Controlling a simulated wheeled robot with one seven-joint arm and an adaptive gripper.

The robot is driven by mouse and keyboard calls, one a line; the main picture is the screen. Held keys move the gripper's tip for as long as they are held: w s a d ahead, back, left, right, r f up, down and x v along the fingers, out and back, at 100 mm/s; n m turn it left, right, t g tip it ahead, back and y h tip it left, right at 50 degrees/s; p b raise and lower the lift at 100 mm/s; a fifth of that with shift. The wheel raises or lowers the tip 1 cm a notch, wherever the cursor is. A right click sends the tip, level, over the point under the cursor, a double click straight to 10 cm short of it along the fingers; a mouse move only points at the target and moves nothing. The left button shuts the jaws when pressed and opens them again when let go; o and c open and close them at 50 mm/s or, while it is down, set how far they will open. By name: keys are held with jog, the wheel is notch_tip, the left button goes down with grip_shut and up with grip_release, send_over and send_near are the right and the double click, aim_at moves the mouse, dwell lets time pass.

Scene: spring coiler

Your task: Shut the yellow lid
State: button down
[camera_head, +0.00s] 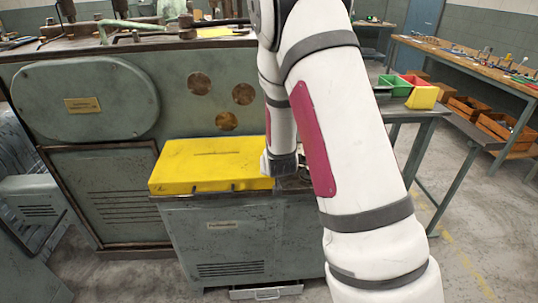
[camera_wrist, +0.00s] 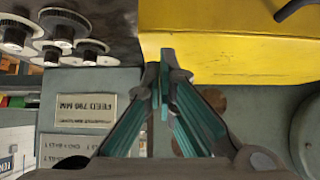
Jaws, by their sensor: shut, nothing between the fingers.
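The yellow lid (camera_head: 205,168) lies roughly flat on top of the grey cabinet (camera_head: 225,235) in the head view, with small dark handles along its front edge. I cannot tell whether it is fully seated. In the wrist view, the lid (camera_wrist: 235,60) fills the upper right, with part of a dark handle at the top right corner. My gripper (camera_wrist: 164,62) has its teal fingers together and empty, with the tips over the lid's edge near its corner. I cannot tell whether they touch it. In the head view the fingers are hidden at the lid's right end.
Several toothed gears (camera_wrist: 60,35) sit beside the lid in the wrist view, above labelled plates (camera_wrist: 85,112). The large green machine (camera_head: 85,100) stands directly behind the cabinet. A side table with green, red and yellow bins (camera_head: 423,97) stands to the right. Floor is open at the lower right.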

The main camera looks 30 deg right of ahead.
aim_at(271, 180)
jog(key=shift+s+a+f+b, duration=0.1)
jog(key=shift+f+b, duration=0.15)
jog(key=shift+f, duration=0.45)
jog(key=shift+s+d+f+b, duration=0.1)
jog(key=shift+f+b, duration=0.1)
jog(key=shift+f, duration=0.5)
jog(key=shift+s+a+f+b, duration=0.1)
jog(key=shift+f+b, duration=0.15)
jog(key=shift+f, duration=0.45)
jog(key=shift+s+a+f, duration=0.1)
jog(key=shift+f, duration=0.1)
